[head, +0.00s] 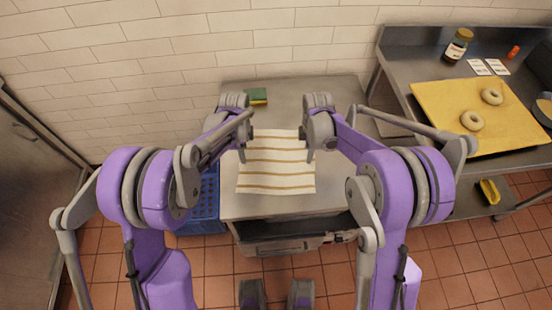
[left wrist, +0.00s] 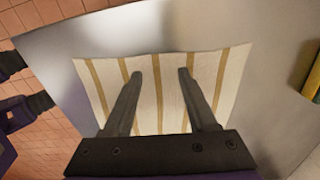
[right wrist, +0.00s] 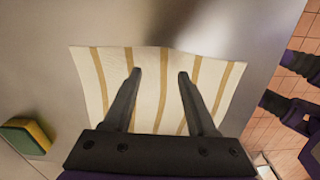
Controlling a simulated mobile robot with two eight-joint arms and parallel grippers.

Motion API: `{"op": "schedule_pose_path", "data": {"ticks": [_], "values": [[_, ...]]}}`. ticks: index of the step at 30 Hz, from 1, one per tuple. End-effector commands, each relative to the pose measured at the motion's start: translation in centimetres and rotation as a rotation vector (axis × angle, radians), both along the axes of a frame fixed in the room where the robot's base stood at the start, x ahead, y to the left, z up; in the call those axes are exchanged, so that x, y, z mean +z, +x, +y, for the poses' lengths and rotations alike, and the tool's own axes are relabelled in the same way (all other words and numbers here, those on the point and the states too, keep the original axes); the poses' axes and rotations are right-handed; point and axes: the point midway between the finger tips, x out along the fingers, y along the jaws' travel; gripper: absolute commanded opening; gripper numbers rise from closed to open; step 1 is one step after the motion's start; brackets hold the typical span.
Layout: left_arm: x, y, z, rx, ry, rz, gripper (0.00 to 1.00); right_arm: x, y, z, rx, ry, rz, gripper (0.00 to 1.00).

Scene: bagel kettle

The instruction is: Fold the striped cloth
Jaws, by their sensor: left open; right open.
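The striped cloth (head: 276,172), cream with tan stripes, lies flat and spread out on the steel table. It also shows in the left wrist view (left wrist: 172,90) and the right wrist view (right wrist: 148,88). My left gripper (head: 243,152) is open at the cloth's left edge in the head view. Its parted fingers (left wrist: 158,72) point over the cloth with nothing between them but cloth behind. My right gripper (head: 309,152) is open at the cloth's right edge. Its fingers (right wrist: 160,75) are also apart and empty over the cloth. I cannot tell whether either touches the cloth.
A green and yellow sponge (head: 257,96) lies at the table's back. The steel table (head: 335,195) has free room right of the cloth, and an open drawer (head: 290,238) below its front. A blue crate (head: 208,200) stands left. A yellow board (head: 450,105) with bagels (head: 472,121) is at right.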

Motion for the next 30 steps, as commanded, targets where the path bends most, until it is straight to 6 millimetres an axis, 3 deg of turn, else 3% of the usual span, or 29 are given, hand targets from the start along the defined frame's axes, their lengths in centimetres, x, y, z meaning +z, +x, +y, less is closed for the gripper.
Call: {"op": "schedule_pose_path", "data": {"ticks": [6, 20, 30], "values": [[-2.0, 0.0, 0.0, 0.001, 0.000, 0.000, 0.57, -2.0, 0.0, 0.0, -0.001, 0.000, 0.000, 0.57], [-2.7, -0.1, 0.0, 0.001, 0.000, 0.002, 0.57, -2.7, -0.1, 0.0, -0.001, 0.000, 0.001, 0.57], [-2.5, -0.1, 0.0, 0.001, 0.000, 0.001, 0.27, -2.5, -0.1, 0.0, -0.001, 0.000, 0.001, 0.27]]}}
